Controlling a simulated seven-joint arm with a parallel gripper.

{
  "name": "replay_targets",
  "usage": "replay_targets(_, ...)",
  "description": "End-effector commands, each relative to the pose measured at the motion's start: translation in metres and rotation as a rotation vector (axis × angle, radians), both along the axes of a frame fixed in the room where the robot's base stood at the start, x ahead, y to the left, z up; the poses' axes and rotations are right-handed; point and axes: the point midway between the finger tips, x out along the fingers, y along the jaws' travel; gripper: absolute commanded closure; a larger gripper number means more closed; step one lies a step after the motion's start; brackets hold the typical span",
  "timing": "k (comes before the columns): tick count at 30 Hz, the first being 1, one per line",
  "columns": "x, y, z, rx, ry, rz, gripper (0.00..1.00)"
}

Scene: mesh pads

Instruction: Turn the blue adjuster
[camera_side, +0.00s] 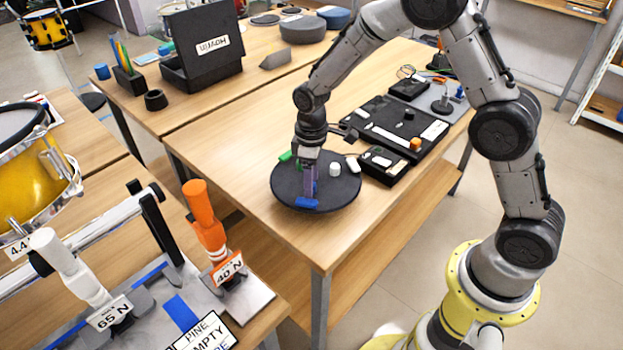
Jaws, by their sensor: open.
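The blue adjuster (306,204) is a small blue piece near the front edge of a round black pad (342,196) on the wooden table. My gripper (309,190) points straight down over the pad, with its fingers just above and behind the blue piece in this view. The jaws are open. I cannot tell whether the fingers touch the blue piece or stand around it. Part of the pad behind the fingers is hidden.
The pad also carries a green piece (285,156) and a white knob (335,169). A black box (382,164) sits close to its right, with a larger black panel (402,128) behind. Bare table lies left of the pad. Orange (207,224) and white torque handles stand at front left.

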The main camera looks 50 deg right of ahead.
Motion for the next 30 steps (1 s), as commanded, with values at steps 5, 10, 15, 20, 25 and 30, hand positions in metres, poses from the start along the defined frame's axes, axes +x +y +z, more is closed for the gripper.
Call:
replay_targets(5,0.0,0.0,0.0001,0.0,0.0,0.0,0.49)
replay_targets(10,0.0001,0.0,0.0003,0.0,0.0,0.0,0.8)
replay_targets(15,0.0001,0.0,0.0004,0.0,0.0,0.0,1.0)
replay_targets(20,0.0002,0.0,0.0005,0.0,0.0,-0.001,1.0)
replay_targets(25,0.0002,0.0,0.0006,0.0,0.0,-0.024,1.0)
replay_targets(30,0.0003,0.0001,0.0007,0.0,-0.001,-0.094,1.0)
